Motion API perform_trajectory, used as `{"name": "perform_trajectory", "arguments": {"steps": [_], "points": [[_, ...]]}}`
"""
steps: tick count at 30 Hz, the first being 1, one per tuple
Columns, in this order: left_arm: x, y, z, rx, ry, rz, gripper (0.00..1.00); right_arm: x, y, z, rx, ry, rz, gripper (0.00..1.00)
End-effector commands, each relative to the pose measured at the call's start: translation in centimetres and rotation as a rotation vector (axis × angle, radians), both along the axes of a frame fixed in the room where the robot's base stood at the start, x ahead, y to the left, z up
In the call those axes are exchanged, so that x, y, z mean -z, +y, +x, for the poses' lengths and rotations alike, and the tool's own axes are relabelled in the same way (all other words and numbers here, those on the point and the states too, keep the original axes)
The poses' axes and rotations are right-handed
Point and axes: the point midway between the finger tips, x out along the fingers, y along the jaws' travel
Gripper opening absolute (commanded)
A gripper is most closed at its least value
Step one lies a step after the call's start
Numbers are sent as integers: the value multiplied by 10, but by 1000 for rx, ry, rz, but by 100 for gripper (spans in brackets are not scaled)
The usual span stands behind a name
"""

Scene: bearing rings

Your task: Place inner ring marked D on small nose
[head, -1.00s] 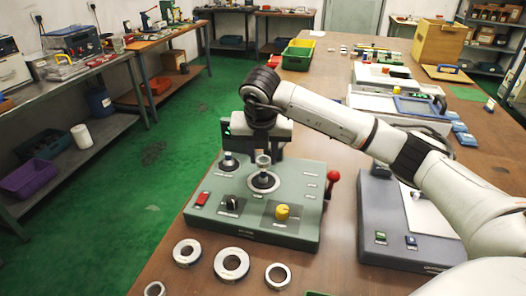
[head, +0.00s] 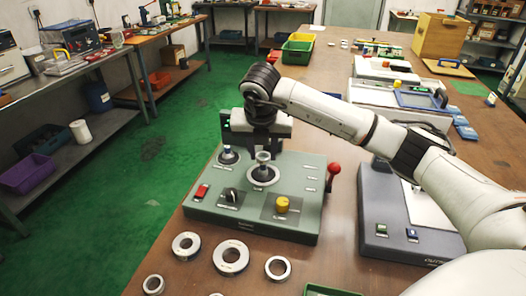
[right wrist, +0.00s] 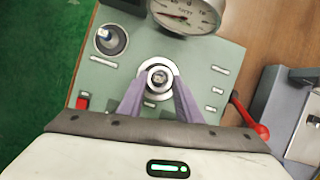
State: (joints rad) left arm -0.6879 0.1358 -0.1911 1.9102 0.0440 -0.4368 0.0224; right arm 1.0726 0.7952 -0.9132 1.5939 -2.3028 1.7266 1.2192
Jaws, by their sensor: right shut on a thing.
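My right gripper (head: 264,147) is over the green-grey fixture. In the right wrist view its two purple fingers (right wrist: 159,88) are shut on a small silver ring (right wrist: 158,68). The ring also shows in the head view (head: 263,156), at the top of the nose with the wide pale flange (head: 263,175). I cannot tell whether it is seated or just above. A second nose with a black base (head: 228,157) stands to the left, with nothing gripped there; it also shows in the right wrist view (right wrist: 110,39). No letter on the held ring is readable. My left gripper is not in view.
Several loose rings (head: 231,258) lie on the brown table in front of the fixture. The fixture has a yellow knob (head: 282,204), a red switch (head: 201,191) and a red-balled lever (head: 333,169). A dial gauge (right wrist: 187,12) stands behind the noses. A grey device (head: 400,243) is at right.

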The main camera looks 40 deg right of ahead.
Motion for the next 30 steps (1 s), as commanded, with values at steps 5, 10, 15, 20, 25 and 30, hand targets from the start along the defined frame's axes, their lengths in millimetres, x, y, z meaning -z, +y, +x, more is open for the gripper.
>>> {"name": "perform_trajectory", "arguments": {"steps": [5,10,15,20,25,30], "points": [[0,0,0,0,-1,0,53,0,0,0,0,-1,1,9],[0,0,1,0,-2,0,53,0,0,0,0,-1,1,9],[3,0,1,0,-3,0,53,4,0,0,0,0,0,9],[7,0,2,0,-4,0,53,9,0,0,0,0,0,9],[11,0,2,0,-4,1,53,14,0,0,0,0,0,9],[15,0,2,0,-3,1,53,20,0,0,0,0,0,9]]}}
